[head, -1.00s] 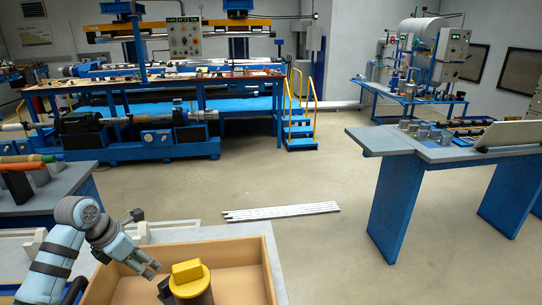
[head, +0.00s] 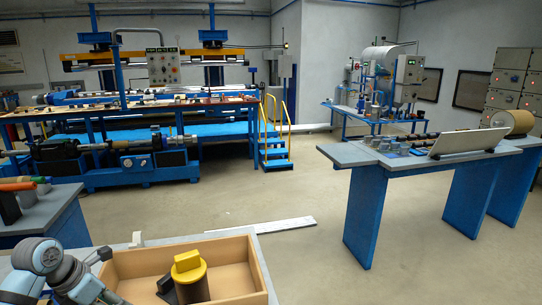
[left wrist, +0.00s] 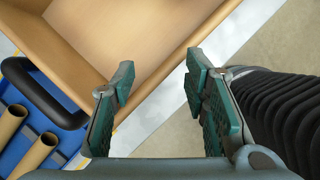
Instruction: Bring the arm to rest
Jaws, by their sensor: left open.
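My left arm comes in at the lower left of the head view. Its gripper (head: 112,297) is at the bottom edge, by the left side of a wooden box (head: 236,238), partly cut off. In the left wrist view the green-padded fingers (left wrist: 160,88) stand apart with nothing between them. The box wall (left wrist: 172,60) lies beyond them. My right gripper is not in view.
The box holds a dark cylinder with a yellow cap (head: 187,264). In the left wrist view, brown tubes (left wrist: 38,152) and a black handle (left wrist: 42,98) lie left, and a black ribbed thing (left wrist: 280,115) right. A blue-legged table (head: 365,215) stands right; the floor between is mostly clear.

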